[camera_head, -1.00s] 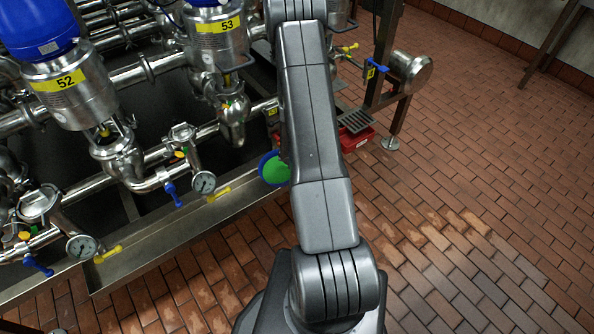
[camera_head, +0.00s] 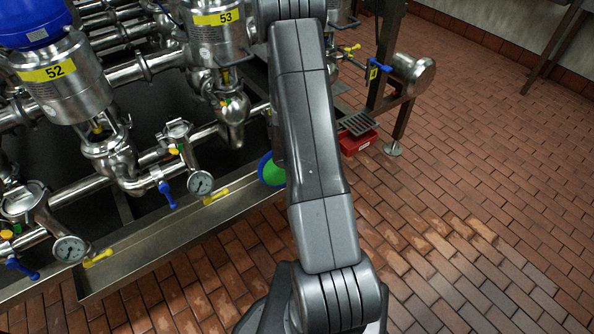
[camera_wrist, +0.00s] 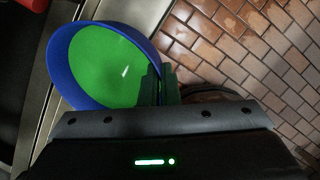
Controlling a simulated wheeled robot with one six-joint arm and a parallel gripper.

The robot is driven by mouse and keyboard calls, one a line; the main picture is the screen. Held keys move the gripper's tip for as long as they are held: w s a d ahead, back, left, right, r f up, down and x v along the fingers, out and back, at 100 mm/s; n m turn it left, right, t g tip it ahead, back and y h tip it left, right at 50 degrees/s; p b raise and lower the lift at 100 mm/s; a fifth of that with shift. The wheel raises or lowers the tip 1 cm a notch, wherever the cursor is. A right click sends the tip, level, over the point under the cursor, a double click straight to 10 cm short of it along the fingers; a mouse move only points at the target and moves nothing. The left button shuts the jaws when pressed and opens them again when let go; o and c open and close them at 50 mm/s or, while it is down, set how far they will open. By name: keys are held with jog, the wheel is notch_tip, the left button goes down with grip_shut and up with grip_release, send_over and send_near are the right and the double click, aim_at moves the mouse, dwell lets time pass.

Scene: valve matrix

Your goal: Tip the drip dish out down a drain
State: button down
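The drip dish (camera_wrist: 100,65) is a round blue dish with bright green inside, seen close up in the wrist view. In the head view the dish (camera_head: 267,171) shows beside the trough edge, partly hidden behind my arm. My gripper (camera_wrist: 162,82) has its two dark fingers close together, one on each side of the dish's rim, shut on it. The fingers are hidden in the head view. No floor drain can be made out for certain. A dark slotted grate (camera_head: 358,123) lies by a red container (camera_head: 357,142) right of my arm.
A steel trough (camera_head: 150,255) runs under the valves, with gauges (camera_head: 200,184) and blue and yellow handles along its front. A steel frame leg (camera_head: 398,125) stands right of the red container. The brick floor (camera_head: 480,190) at right is open and partly wet.

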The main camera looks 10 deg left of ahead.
jog(key=shift+s+a+r+t+h+b, duration=0.1)
jog(key=shift+r+t+h+b, duration=0.3)
jog(key=shift+b, duration=1.05)
jog(key=shift+s+a+r+t+h+b, duration=0.25)
jog(key=shift+r+t+h+b, duration=0.2)
jog(key=shift+b, duration=1)
jog(key=shift+s+a+r+t+h+b, duration=0.15)
jog(key=shift+t+h+b, duration=0.1)
jog(key=shift+b, duration=0.35)
jog(key=shift+s+a+r+n+t+h+b, duration=0.15)
jog(key=shift+s+a+r+t+h+b, duration=0.35)
jog(key=shift+b, duration=0.55)
jog(key=shift+s+a+r+n+t+h+b, duration=0.15)
jog(key=shift+r+t+h+b, duration=0.25)
jog(key=shift+t+b, duration=0.5)
jog(key=shift+s+a+r+t+h+b, duration=0.1)
jog(key=shift+s+a+t+h+b, duration=0.55)
jog(key=shift+b, duration=0.55)
jog(key=shift+s+a+r+t+h+b, duration=0.3)
jog(key=shift+s+a+t+h+b, duration=0.45)
jog(key=shift+s+t+h, duration=0.25)
jog(key=shift+w, duration=0.1)
